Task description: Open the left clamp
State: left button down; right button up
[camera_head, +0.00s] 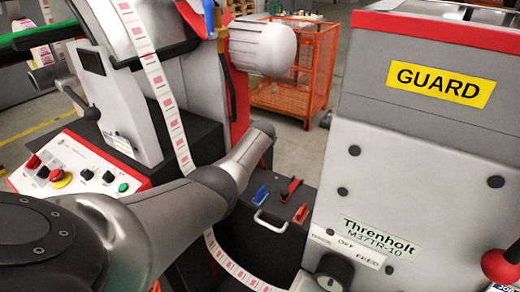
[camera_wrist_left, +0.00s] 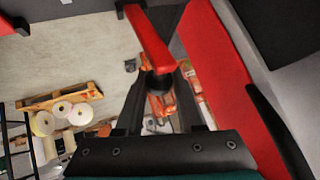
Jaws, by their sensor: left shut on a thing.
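In the left wrist view, my left gripper (camera_wrist_left: 161,82) is shut on the lower end of a red lever (camera_wrist_left: 148,38). The lever slants up and to the left from the fingertips. The frames do not clearly show which clamp it belongs to. In the head view my left arm comes in from the left and bends up past the label strip; its fingers cannot be made out there. A blue handle (camera_head: 209,16) stands at the top of the machine. My right gripper is in neither view.
A black bench (camera_head: 250,225) holds a blue toggle (camera_head: 262,194) and two red ones (camera_head: 290,190). A label strip (camera_head: 162,90) runs down near my arm. A red plate (camera_wrist_left: 217,70) stands close beside my gripper. A grey guard housing (camera_head: 410,140) fills the right.

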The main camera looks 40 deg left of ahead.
pick_arm(q)
jog(key=shift+w+d, duration=0.15)
jog(key=shift+w, duration=0.1)
jog(key=shift+f, duration=0.1)
jog(key=c, duration=0.8)
grip_release()
jog(key=shift+w, duration=0.1)
